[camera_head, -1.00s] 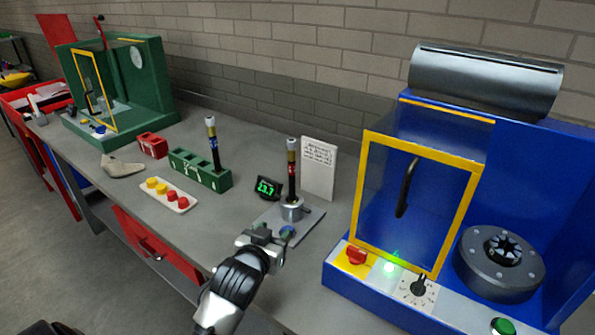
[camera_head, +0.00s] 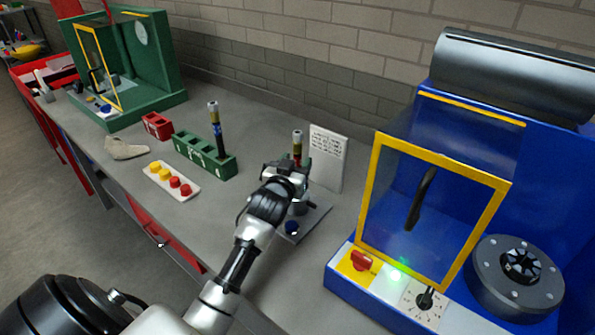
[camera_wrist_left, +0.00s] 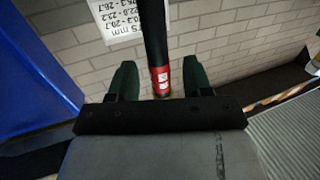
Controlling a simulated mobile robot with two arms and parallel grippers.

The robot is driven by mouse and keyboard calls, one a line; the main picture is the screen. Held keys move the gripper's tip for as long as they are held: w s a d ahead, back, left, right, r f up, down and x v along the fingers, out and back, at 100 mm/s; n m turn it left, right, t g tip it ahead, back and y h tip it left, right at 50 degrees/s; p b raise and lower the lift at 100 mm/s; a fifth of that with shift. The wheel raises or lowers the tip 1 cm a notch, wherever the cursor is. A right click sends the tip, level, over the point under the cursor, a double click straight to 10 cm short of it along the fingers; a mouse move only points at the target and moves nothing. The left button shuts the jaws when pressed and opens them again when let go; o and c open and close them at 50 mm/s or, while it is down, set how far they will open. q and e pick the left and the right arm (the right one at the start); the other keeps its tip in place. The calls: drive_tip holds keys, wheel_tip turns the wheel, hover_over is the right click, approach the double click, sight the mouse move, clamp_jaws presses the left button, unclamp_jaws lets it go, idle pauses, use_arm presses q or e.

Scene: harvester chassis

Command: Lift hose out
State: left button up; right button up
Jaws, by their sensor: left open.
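The hose (camera_head: 297,141) with a gold end stands upright in a small metal fixture (camera_head: 311,211) on the bench. Its lower part is hidden behind my left gripper (camera_head: 291,170) in the head view. In the left wrist view, the hose (camera_wrist_left: 154,35) is black with a red band. It runs between the two dark green fingers of my left gripper (camera_wrist_left: 160,78), which is open with gaps showing on both sides. My right gripper is not in view.
A second hose (camera_head: 217,138) stands in a green block (camera_head: 189,152). A white card (camera_head: 328,155) stands just behind the fixture. The blue machine (camera_head: 345,285) with a yellow-framed door is to the right. A tray of yellow and red caps (camera_head: 152,178) lies left.

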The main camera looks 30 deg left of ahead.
use_arm(q)
drive_tip(key=shift+x, duration=1.2)
drive_tip(key=shift+w, duration=0.4)
drive_tip(key=shift+s, duration=0.1)
clamp_jaws()
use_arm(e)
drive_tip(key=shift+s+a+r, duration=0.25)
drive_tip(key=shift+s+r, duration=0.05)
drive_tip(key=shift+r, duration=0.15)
